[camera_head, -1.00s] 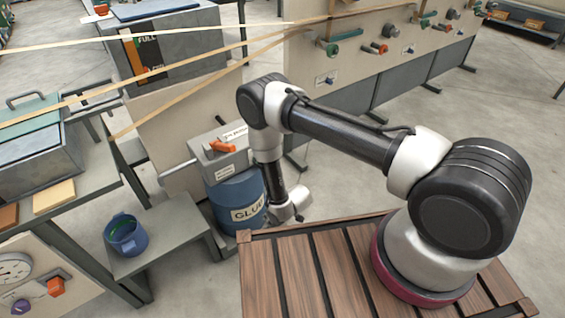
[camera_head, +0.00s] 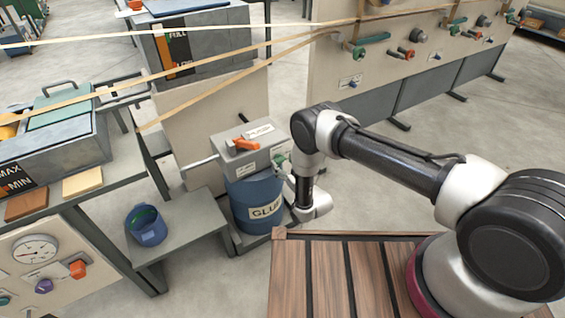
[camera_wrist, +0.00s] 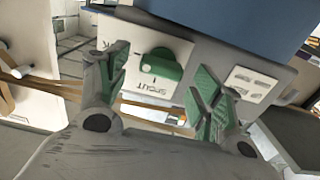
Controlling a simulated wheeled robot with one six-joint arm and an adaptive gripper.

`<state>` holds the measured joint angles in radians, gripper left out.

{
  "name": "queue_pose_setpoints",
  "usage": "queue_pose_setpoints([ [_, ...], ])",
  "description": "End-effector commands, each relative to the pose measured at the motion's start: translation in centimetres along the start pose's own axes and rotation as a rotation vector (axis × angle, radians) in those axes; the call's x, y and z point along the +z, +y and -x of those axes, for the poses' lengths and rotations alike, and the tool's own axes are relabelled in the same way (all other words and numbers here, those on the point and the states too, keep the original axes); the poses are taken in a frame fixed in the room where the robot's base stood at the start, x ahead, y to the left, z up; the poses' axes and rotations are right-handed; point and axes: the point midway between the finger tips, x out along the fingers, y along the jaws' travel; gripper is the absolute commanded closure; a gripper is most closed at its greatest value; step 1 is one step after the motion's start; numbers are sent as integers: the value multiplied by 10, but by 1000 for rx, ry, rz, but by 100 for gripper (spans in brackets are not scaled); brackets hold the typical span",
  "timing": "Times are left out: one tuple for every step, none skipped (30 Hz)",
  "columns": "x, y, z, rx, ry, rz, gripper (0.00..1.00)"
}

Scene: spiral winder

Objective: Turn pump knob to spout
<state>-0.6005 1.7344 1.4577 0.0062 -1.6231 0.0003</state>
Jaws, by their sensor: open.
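The pump is a grey box (camera_head: 228,168) on top of a blue glue drum (camera_head: 251,207). The green pump knob (camera_wrist: 163,67) sits on a white plate (camera_wrist: 133,35) on its side, and the word SPOUT shows upside down below it in the wrist view. Another label at the left is mostly hidden by a finger. The knob's grip lies roughly across the picture; I cannot tell which end points. My gripper (camera_wrist: 160,72) is open, with its green-padded fingers either side of the knob and no clear contact. In the head view my gripper (camera_head: 287,177) is beside the pump's right side.
An orange handle (camera_head: 244,144) is on top of the pump. A blue bucket (camera_head: 146,226) stands on a low grey bench (camera_head: 185,232) to the left. Tan strips (camera_head: 215,52) run above. Open floor lies behind my arm.

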Motion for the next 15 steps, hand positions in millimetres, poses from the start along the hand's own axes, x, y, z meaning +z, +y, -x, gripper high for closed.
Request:
queue_pose_setpoints([
  [0,0,-6,0,2,0,34],
  [0,0,-8,0,1,0,34],
  [0,0,-12,0,0,0,34],
  [0,0,-14,0,0,0,34],
  [0,0,-15,0,0,0,34],
  [0,0,-16,0,0,0,34],
  [0,0,-16,0,-1,0,34],
  [0,0,-17,0,-1,0,34],
  [0,0,-17,0,-1,0,34],
  [0,0,-17,0,-1,0,34],
  [0,0,-16,0,-2,0,34],
  [0,0,-16,0,-2,0,34],
  [0,0,-16,0,-2,0,34],
  [0,0,-16,0,-2,0,39],
  [0,0,-16,0,-2,0,47],
])
